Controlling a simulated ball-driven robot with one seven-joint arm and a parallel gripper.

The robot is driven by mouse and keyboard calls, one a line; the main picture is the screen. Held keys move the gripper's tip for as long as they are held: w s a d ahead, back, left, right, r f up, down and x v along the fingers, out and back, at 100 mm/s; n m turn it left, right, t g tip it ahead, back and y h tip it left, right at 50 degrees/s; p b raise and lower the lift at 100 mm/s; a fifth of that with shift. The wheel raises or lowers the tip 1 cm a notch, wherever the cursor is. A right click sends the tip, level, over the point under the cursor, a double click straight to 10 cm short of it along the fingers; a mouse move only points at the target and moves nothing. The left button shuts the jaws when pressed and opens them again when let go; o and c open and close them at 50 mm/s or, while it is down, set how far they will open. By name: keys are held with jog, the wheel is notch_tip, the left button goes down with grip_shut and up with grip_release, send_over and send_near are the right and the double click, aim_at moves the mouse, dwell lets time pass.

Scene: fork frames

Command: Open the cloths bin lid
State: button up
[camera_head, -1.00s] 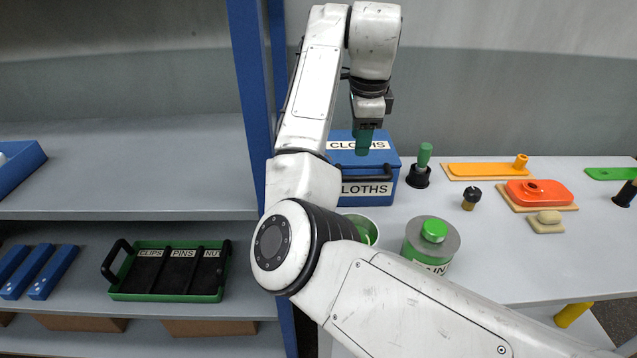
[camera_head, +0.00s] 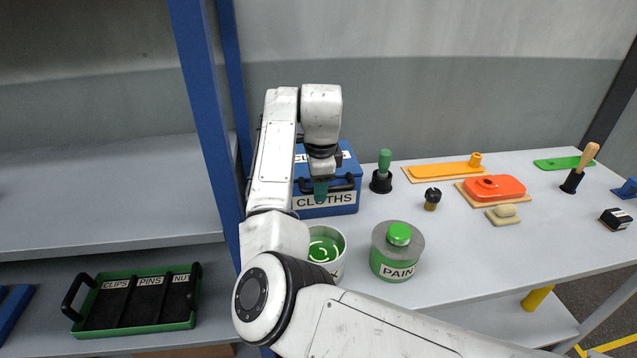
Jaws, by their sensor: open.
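The blue cloths bin (camera_head: 325,205) stands on the grey workbench, with a white CLOTHS label on its front. Its blue lid (camera_head: 348,158) is closed and carries another label, mostly hidden behind my arm. A black bar handle (camera_head: 345,184) runs along the lid's front edge. My gripper (camera_head: 321,192) points down at the front of the bin, with its green fingers in front of the handle and label in the picture. It is open and holds nothing. I cannot tell whether the fingers touch the handle.
A green-and-white pot (camera_head: 335,262) and a paint can (camera_head: 391,262) stand in front of the bin. A green-handled tool (camera_head: 383,172) stands just right of it. A blue shelf post (camera_head: 207,120) rises to the left.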

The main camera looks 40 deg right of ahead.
grip_shut()
dwell(0.6)
